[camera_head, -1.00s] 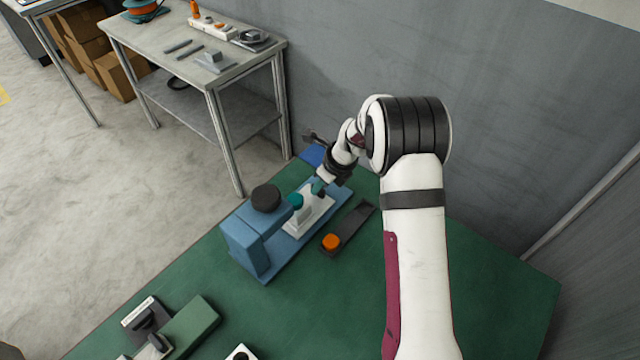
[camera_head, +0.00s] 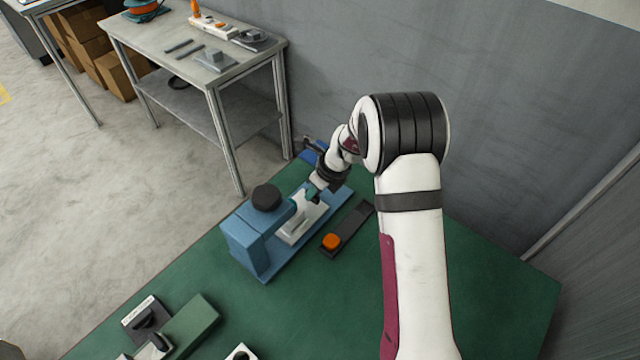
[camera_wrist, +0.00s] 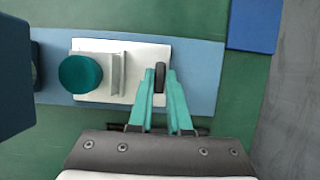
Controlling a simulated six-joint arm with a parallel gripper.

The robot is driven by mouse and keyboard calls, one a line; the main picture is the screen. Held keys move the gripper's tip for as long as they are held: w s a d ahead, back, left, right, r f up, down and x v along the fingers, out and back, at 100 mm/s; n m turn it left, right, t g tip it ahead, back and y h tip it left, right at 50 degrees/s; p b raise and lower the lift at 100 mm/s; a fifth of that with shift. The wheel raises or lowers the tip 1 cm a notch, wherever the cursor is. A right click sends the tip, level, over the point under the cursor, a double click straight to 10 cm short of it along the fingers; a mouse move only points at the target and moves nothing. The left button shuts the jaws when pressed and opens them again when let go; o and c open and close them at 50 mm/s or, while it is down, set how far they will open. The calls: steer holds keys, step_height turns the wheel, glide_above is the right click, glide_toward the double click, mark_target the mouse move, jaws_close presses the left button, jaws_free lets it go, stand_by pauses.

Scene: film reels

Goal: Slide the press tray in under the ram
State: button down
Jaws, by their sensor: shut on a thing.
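The blue press (camera_head: 250,236) stands on the green bench with a black round cap (camera_head: 266,197) on top. The white press tray (camera_head: 303,223) lies on the press's blue base; it also shows in the wrist view (camera_wrist: 98,49). It carries a teal round piece (camera_wrist: 81,74), a grey upright bracket (camera_wrist: 117,74) and a black handle (camera_wrist: 159,77). My gripper (camera_wrist: 159,70) is shut on the handle at the tray's end away from the press. The teal piece sits beside the press body in the wrist view. The ram's underside is hidden.
A black bar with an orange button (camera_head: 331,241) lies just right of the press. A blue block (camera_wrist: 254,24) is at the far end of the base. A green fixture (camera_head: 190,328) stands at the front left. Open bench lies to the right.

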steer(key=shift+s+a, duration=0.55)
steer(key=c, duration=0.9)
jaws_free()
steer(key=shift+o, duration=0.2)
steer(key=v, duration=1.6)
steer(key=shift+f, duration=0.1)
